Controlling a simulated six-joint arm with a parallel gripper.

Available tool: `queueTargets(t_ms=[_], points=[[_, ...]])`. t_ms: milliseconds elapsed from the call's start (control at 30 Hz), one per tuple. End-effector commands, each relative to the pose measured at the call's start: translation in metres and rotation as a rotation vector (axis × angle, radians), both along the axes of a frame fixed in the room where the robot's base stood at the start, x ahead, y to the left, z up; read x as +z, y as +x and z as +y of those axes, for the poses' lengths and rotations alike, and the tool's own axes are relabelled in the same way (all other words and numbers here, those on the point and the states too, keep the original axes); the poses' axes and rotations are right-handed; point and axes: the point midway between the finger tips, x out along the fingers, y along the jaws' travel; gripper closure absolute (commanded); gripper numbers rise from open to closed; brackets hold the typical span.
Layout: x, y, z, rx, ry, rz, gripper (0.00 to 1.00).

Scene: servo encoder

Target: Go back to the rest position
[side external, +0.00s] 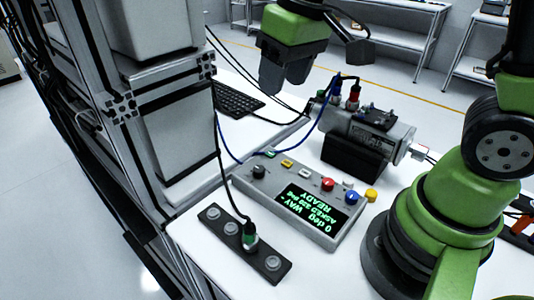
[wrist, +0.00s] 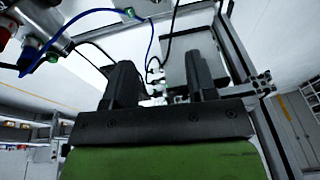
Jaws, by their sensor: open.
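My gripper (side external: 285,77) hangs above the white table, behind the control box and left of the motor. Its dark fingers point down and hold nothing. In the wrist view my gripper (wrist: 160,78) shows two black fingers spread apart with a clear gap. The grey servo motor (side external: 372,133) sits on a black block, with a red-banded and a blue-banded connector on top. A blue cable (side external: 221,143) runs from the motor and loops behind the control box. It also crosses the top of the wrist view (wrist: 150,42).
The grey control box (side external: 262,187) has coloured buttons and a display with green text including "READY". A dark socket strip (side external: 272,263) in front holds an upright green-banded plug (side external: 250,235) with a black cable. A keyboard (side external: 238,100) lies behind. A metal frame (side external: 120,105) stands left.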

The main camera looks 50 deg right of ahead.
Motion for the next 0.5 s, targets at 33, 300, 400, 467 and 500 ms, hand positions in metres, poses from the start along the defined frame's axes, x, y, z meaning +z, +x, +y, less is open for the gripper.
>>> queueTargets(t_ms=[33,300,400,467,500], points=[[0.016,-0.013,-0.002,-0.035,0.021,-0.047,0.48],[0.06,-0.083,-0.005,-0.206,0.142,-0.238,0.48],[0.065,-0.104,-0.005,-0.252,0.183,-0.293,0.48],[0.066,-0.113,-0.005,-0.274,0.203,-0.318,0.48],[0.066,-0.118,-0.004,-0.284,0.213,-0.332,0.48]])
